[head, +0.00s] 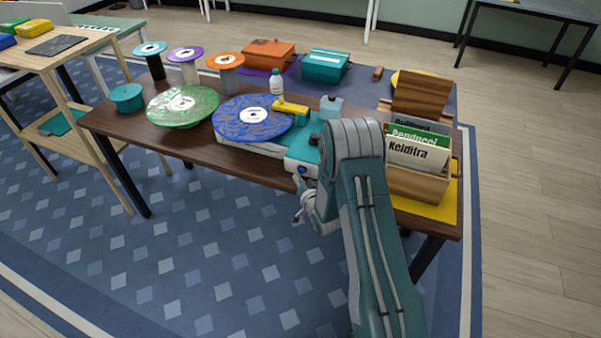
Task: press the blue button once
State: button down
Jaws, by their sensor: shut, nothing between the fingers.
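A small blue button (302,169) sits on the white front corner of a turntable-like device (255,155) with a teal top part. The device stands at the front edge of the brown table (190,150) and carries a large blue patterned disc (228,125). My gripper (295,217) is shut and empty. In the picture it is just below the button, in front of the table edge. I cannot tell the exact gap between the fingertips and the button.
A wooden crate of record sleeves (412,190) stands right of my arm on a yellow mat (451,205). A green disc (183,102), several spools, an orange box (268,54) and a teal box (325,65) stand left and behind. The rug in front is clear.

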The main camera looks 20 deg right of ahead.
jog(key=shift+w, duration=0.1)
dwell(0.4)
jog(key=shift+w+d+r, duration=0.1)
jog(key=shift+w+d, duration=0.1)
jog(key=shift+d, duration=0.1)
jog(key=shift+w+d, duration=0.3)
jog(key=shift+w, duration=0.15)
dwell(1.1)
jog(key=shift+s+a, duration=0.55)
jog(key=shift+s, duration=0.25)
jog(key=shift+s+a, duration=0.75)
jog(key=shift+s, duration=0.25)
jog(key=shift+s+a, duration=0.75)
jog(key=shift+s, duration=0.25)
